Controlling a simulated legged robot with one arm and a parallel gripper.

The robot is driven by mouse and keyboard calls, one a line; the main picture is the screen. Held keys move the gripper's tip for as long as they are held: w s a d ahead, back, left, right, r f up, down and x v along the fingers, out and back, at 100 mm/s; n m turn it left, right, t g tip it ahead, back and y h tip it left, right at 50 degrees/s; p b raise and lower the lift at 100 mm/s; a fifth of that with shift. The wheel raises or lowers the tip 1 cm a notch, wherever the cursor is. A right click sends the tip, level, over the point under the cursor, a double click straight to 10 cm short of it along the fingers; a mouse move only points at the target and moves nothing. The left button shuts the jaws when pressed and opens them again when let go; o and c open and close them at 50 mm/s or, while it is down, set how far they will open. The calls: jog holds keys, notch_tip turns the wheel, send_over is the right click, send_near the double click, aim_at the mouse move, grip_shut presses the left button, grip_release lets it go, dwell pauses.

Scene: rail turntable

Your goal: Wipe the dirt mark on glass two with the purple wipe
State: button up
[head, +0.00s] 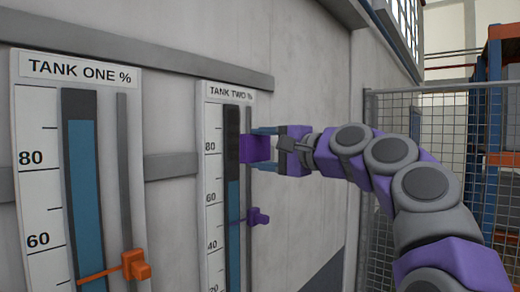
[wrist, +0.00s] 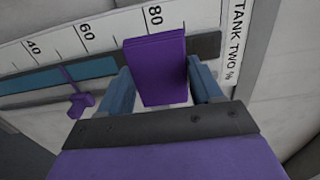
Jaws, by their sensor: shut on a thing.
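The purple wipe (head: 255,148) is held between the fingers of my gripper (head: 264,147), in front of the upper part of the tank two gauge. It also shows in the wrist view (wrist: 156,68), between the two blue fingers of my gripper (wrist: 160,88). The wipe lies over the dark glass strip (head: 232,130) of tank two, close to the 80 mark. I cannot tell whether it touches the glass. The glass is dark above and blue below. I cannot make out a separate dirt mark; the wipe hides part of the glass.
A purple pointer (head: 258,217) sits lower on the tank two gauge's side rail. The tank one gauge (head: 80,170), with an orange pointer (head: 135,266), is to the left. A mesh fence (head: 420,125) and an orange and blue rack (head: 490,130) stand at the right.

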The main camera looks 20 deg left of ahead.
aim_at(226, 148)
jog(key=shift+f, duration=0.2)
jog(key=shift+p+x, duration=1)
jog(key=shift+x, duration=2.15)
jog(key=shift+d, duration=0.15)
jog(key=shift+p+x, duration=0.7)
jog(key=shift+x, duration=0.4)
